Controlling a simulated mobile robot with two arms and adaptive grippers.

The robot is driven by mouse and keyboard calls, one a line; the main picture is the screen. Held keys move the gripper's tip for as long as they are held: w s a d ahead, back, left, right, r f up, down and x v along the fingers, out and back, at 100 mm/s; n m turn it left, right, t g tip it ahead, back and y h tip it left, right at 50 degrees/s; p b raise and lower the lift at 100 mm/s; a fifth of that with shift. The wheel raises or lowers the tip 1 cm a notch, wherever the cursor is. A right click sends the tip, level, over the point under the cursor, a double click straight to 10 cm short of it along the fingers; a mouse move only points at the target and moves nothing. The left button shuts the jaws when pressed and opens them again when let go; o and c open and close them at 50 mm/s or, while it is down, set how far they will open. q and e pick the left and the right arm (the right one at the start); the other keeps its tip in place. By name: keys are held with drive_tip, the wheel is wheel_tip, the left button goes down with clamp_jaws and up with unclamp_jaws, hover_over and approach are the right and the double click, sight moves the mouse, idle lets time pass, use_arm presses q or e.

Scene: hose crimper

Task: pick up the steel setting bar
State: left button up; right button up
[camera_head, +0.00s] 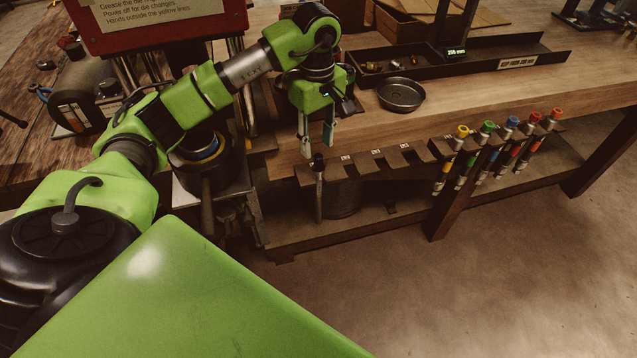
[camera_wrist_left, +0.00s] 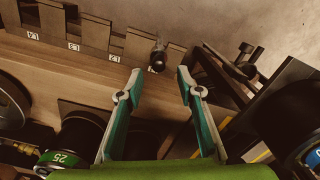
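The steel setting bar (camera_head: 319,185) hangs upright in the left end slot of the dark slotted rack (camera_head: 375,168) on the bench's front edge. Its dark round top also shows in the left wrist view (camera_wrist_left: 158,56), seen nearly end-on. My left gripper (camera_head: 317,150) points down just above the bar's top. In the left wrist view my left gripper (camera_wrist_left: 160,76) is open, with a finger to each side of the bar's line and nothing between the fingertips. I cannot tell the exact height gap. My right gripper is not in view.
Several colour-capped tools (camera_head: 497,148) hang at the rack's right. A round metal dish (camera_head: 401,95) and a long dark tray (camera_head: 460,65) lie on the bench (camera_head: 440,105). The crimper with a red-framed sign (camera_head: 155,20) stands left of the gripper. Open floor lies in front.

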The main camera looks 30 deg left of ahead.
sight(318, 156)
use_arm(q)
drive_tip(key=shift+d+f+p, duration=0.1)
drive_tip(key=shift+f+p, duration=0.4)
drive_tip(key=shift+f, duration=0.45)
wheel_tip(318, 156, down, 2)
drive_tip(key=shift+f+p, duration=0.25)
drive_tip(key=shift+p, duration=0.25)
drive_tip(key=shift+w+f, duration=0.1)
drive_tip(key=shift+f, duration=0.6)
clamp_jaws()
drive_tip(key=shift+r, duration=0.1)
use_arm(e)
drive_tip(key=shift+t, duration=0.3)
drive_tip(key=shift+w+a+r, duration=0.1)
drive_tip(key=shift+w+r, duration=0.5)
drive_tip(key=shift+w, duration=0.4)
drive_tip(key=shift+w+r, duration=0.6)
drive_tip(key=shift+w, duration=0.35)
